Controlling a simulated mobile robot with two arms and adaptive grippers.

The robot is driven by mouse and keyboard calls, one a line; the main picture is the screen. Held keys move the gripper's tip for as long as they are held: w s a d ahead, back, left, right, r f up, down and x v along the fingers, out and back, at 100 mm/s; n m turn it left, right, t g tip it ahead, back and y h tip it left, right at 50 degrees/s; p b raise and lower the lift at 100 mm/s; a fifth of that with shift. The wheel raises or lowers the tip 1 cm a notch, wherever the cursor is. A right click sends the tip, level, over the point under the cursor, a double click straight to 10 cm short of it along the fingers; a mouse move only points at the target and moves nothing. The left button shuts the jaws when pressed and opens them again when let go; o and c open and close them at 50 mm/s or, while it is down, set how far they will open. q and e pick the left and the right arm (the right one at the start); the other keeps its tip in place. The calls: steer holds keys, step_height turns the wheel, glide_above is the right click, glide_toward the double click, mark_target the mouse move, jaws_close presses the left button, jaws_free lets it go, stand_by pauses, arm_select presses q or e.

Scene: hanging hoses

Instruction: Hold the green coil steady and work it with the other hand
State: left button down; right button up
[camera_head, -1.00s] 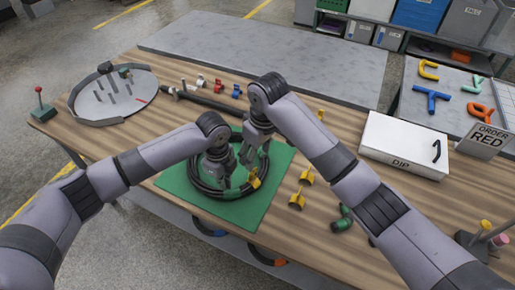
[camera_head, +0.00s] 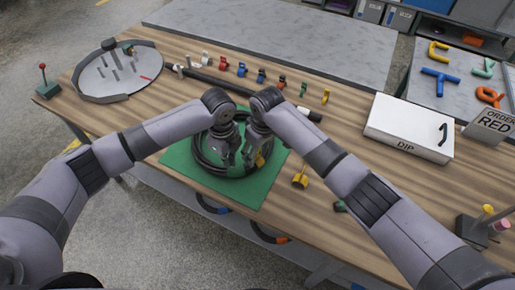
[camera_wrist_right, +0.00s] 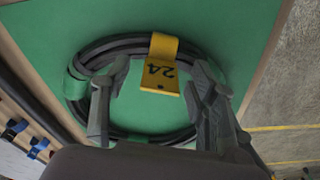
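A coil of dark hose (camera_head: 215,173) with green bands (camera_wrist_right: 76,84) lies on a green mat (camera_head: 262,191). A yellow tag (camera_wrist_right: 159,80) marked 24 is on its rim in the right wrist view. My left gripper (camera_head: 227,160) points down over the coil; its fingertips are small in view and I cannot tell if they are open or whether they touch the hose. My right gripper (camera_wrist_right: 160,68) is over the coil, its fingers spread apart with the tag seen between them and nothing gripped. In the head view, both grippers are close together and hide part of the coil.
A white box marked DIP (camera_head: 408,128) and an ORDER RED sign (camera_head: 490,124) stand to the right. A round grey tray (camera_head: 117,80) is at the left. Several small coloured clips and a dark rod (camera_head: 225,85) lie behind the mat. A yellow clip (camera_head: 300,179) lies right of it.

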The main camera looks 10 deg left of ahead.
jaws_close()
stand_by(0.9)
stand_by(0.7)
arm_select(q)
steer(key=shift+f, duration=1.05)
steer(key=shift+s+f, duration=0.15)
stand_by(1.1)
arm_select(e)
steer(key=shift+r, duration=0.2)
arm_select(q)
steer(key=shift+s+f, duration=0.1)
arm_select(e)
steer(key=shift+r, duration=2.9)
arm_select(q)
steer(key=shift+w+r, duration=0.2)
steer(key=shift+r, duration=0.7)
arm_select(e)
steer(key=shift+f, duration=0.1)
arm_select(q)
step_height(320, 180, up, 8)
steer(key=shift+f, duration=0.2)
